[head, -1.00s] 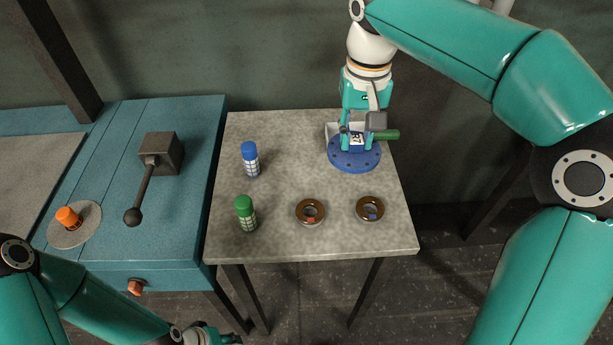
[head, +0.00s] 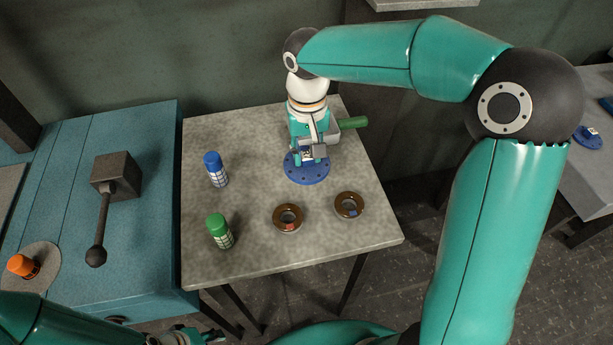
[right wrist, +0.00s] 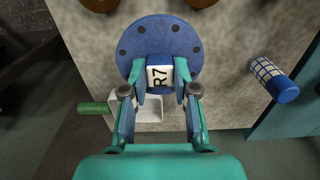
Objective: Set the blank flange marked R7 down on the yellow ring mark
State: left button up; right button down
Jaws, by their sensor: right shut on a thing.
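The blank flange marked R7 (head: 307,168) is a blue disc with bolt holes and a white label block, at the back of the stone-topped table (head: 265,268). My right gripper (head: 308,152) is shut on its block from above. In the right wrist view the R7 label (right wrist: 159,76) shows between the fingers, with the disc (right wrist: 145,35) beyond them. I cannot tell whether the disc touches the tabletop. My left gripper (head: 190,337) is at the bottom edge, partly cut off, its jaws unclear. I see no yellow ring mark.
A pale box with a green handle (head: 352,123) stands close behind the flange. Another blue flange (head: 587,137) is on a grey table at far right.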

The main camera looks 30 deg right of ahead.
jog(key=shift+f+p, duration=0.4)
jog(key=shift+f, duration=4.05)
jog(key=shift+f, duration=0.1)
jog(key=c, duration=0.9)
grip_release()
